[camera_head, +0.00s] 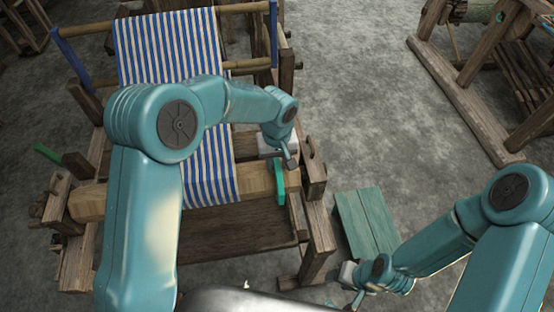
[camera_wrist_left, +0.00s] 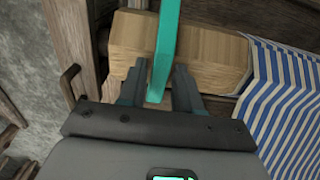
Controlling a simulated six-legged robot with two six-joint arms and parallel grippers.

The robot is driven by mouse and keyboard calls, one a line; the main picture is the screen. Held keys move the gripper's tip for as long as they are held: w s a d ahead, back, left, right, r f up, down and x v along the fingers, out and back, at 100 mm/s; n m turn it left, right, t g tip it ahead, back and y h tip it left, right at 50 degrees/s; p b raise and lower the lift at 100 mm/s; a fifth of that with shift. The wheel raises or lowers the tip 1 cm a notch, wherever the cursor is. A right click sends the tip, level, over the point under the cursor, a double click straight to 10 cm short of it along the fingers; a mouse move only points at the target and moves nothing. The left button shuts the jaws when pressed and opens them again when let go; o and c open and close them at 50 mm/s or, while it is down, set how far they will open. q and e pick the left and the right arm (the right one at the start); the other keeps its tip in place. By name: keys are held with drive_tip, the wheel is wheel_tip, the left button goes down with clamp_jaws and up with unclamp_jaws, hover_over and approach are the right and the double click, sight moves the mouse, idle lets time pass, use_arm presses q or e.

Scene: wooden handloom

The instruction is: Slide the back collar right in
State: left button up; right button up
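A flat teal collar (camera_head: 279,182) stands across the right end of the thick wooden beam (camera_head: 256,181) at the loom's near side. In the left wrist view the collar (camera_wrist_left: 165,45) runs down between the two fingers of my left gripper (camera_wrist_left: 158,88), over the beam (camera_wrist_left: 205,58). The fingers lie close on both sides of it; whether they press on it I cannot tell. In the head view my left gripper (camera_head: 286,158) is at the collar's upper end. My right gripper (camera_head: 352,290) is low beside the loom, its fingers too small to read.
Blue-and-white striped cloth (camera_head: 160,50) runs down the loom to the beam. Another green piece (camera_head: 48,160) sits at the left. Blue uprights (camera_head: 273,35) hold a far rod. A green bench (camera_head: 366,222) stands right of the loom. Open floor (camera_head: 370,110) lies beyond.

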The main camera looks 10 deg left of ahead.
sight(245, 173)
use_arm(q)
clamp_jaws()
drive_tip(key=shift+s+a, duration=0.1)
drive_tip(key=shift+a, duration=0.3)
drive_tip(key=s+a+b, duration=0.1)
drive_tip(key=a, duration=0.1)
drive_tip(key=s+a+b, duration=0.1)
drive_tip(key=a, duration=0.2)
drive_tip(key=s+a+b, duration=0.1)
drive_tip(key=a, duration=0.1)
drive_tip(key=shift+a, duration=0.25)
drive_tip(key=shift+s+r, duration=0.1)
drive_tip(key=shift+a, duration=0.1)
